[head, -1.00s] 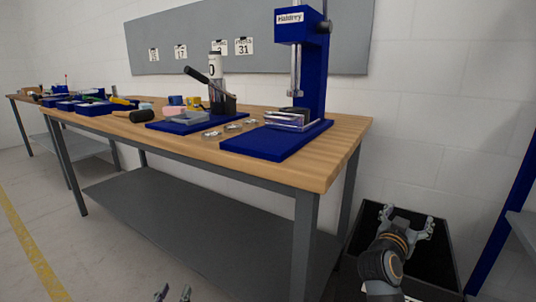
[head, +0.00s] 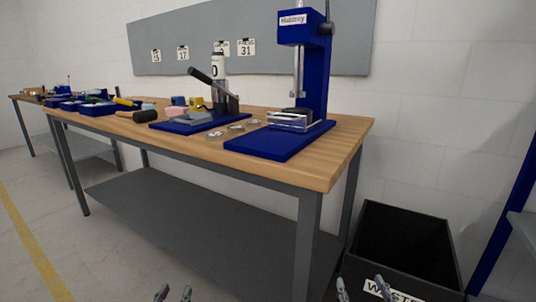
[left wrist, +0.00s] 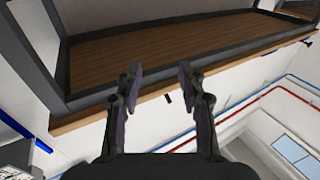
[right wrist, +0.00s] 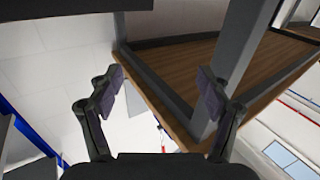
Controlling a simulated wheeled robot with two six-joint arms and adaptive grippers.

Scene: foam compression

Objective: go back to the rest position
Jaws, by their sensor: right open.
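My left gripper (head: 173,293) shows only its fingertips at the bottom edge of the head view, in front of the workbench. In the left wrist view its two fingers (left wrist: 158,82) stand apart with nothing between them. My right gripper (head: 360,289) also shows only its fingertips at the bottom of the head view, in front of the black waste bin. In the right wrist view its fingers (right wrist: 158,85) are wide apart and empty. Both grippers are low, clear of the bench.
The wooden workbench (head: 340,150) bears a blue press (head: 312,75), a lever press (head: 215,95) and several small items. A black waste bin (head: 405,245) stands right of the bench. A blue-framed shelf is at the right edge. The floor (head: 50,220) at left is clear.

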